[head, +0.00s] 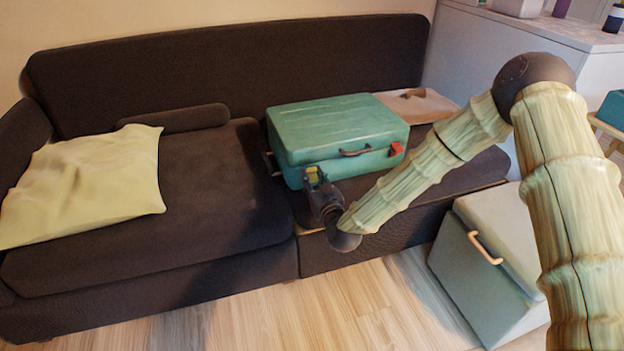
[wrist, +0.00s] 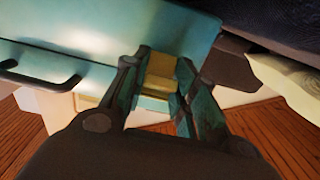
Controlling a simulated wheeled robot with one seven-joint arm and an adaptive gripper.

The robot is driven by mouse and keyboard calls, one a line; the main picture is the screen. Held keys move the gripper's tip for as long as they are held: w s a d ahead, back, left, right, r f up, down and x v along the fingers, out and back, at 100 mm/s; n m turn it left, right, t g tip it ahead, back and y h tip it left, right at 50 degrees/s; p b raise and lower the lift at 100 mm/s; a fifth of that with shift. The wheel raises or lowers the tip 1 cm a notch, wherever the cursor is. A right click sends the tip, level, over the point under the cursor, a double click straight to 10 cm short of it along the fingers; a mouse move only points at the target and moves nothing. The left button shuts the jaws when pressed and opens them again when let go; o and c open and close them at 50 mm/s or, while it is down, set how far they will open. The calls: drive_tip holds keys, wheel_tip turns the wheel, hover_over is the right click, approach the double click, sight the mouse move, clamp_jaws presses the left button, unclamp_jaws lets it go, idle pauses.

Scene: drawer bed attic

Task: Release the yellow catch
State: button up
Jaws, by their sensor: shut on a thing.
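A teal suitcase (head: 335,128) lies flat and closed on the dark sofa, its front face toward me. The yellow catch (head: 312,173) is at the left end of that front face, mostly hidden behind my gripper in the head view. In the wrist view the yellow catch (wrist: 161,72) sits between the two fingers of my gripper (wrist: 160,92). My gripper is shut on the catch, with a finger on each side. A red catch (head: 396,149) is at the right end of the front face. The dark handle (head: 355,152) lies between the catches and shows at left in the wrist view (wrist: 38,80).
The dark sofa (head: 215,185) has a yellow cloth or pillow (head: 85,185) on its left seat. A beige flat item (head: 420,104) lies right of the suitcase. A pale box with a handle (head: 485,262) stands on the wooden floor (head: 235,322) at right.

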drive_tip(key=shift+f+b, duration=0.3)
drive_tip(key=shift+b, duration=0.1)
drive_tip(key=shift+s+f+t+y+b, duration=0.15)
drive_tip(key=shift+f+t+y+b, duration=0.25)
drive_tip(key=shift+t+b, duration=0.7)
drive_tip(key=shift+f+t+b, duration=0.15)
drive_tip(key=shift+t+b, duration=0.35)
drive_tip(key=shift+t, duration=0.1)
drive_tip(key=shift+t+y, duration=0.4)
drive_tip(key=o, duration=1)
drive_tip(key=shift+o, duration=0.2)
drive_tip(key=shift+s, duration=0.1)
drive_tip(key=v, duration=1.2)
